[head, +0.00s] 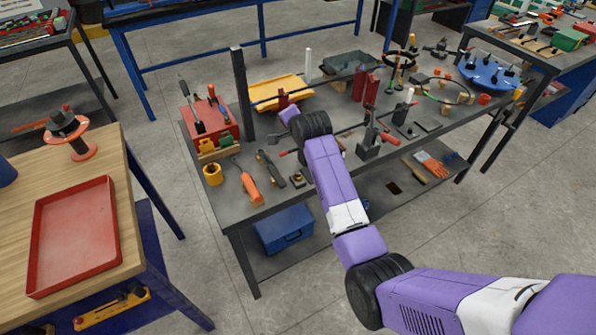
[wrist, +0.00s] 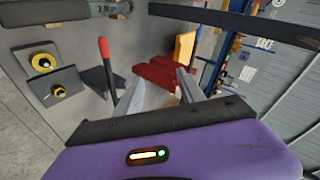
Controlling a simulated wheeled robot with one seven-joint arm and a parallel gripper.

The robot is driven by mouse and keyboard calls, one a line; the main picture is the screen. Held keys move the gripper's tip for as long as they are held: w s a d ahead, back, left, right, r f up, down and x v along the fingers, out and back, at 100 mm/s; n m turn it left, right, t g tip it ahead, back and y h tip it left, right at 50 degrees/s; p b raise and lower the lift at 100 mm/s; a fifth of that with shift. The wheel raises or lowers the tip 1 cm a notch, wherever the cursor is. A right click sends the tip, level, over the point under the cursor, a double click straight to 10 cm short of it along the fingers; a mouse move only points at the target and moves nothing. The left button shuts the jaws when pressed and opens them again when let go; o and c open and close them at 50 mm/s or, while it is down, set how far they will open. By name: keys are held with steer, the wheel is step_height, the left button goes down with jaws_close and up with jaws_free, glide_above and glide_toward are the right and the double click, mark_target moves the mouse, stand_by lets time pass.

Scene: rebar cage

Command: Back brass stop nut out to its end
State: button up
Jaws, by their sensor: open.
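No brass stop nut can be told with certainty. In the wrist view, two dark square plates carry brass-yellow rings with dark centres, one ring (wrist: 42,61) above the other (wrist: 58,91), both left of my gripper. My gripper (wrist: 159,78) is open, its two pale grey fingers spread. A dark red block (wrist: 163,74) shows between and beyond the fingertips; I cannot tell whether they touch it. In the head view my purple wrist is over the bench's back half, near a dark red clamp block (head: 283,100) on a long bar; the fingers are hidden there.
The dark workbench (head: 240,207) is crowded. A black post (head: 241,94) stands left of my wrist, with a yellow tray (head: 277,92) behind it. The grey floor in front is clear.

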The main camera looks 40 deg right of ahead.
steer(key=w+d+r+m+g, duration=0.1)
steer(key=w+m, duration=0.1)
steer(key=m+g+y, duration=0.5)
steer(key=m+g, duration=0.4)
steer(key=m, duration=0.3)
glide_above(298, 176)
steer(key=f, duration=0.5)
steer(key=shift+w+d+f, duration=0.1)
steer(key=shift+w, duration=0.1)
steer(key=shift+s+m, duration=0.2)
steer(key=shift+m, duration=0.2)
steer(key=shift+w+f+p, duration=0.1)
steer(key=shift+f+p, duration=0.3)
steer(key=shift+f, duration=3.55)
steer(key=shift+c, duration=0.5)
jaws_close()
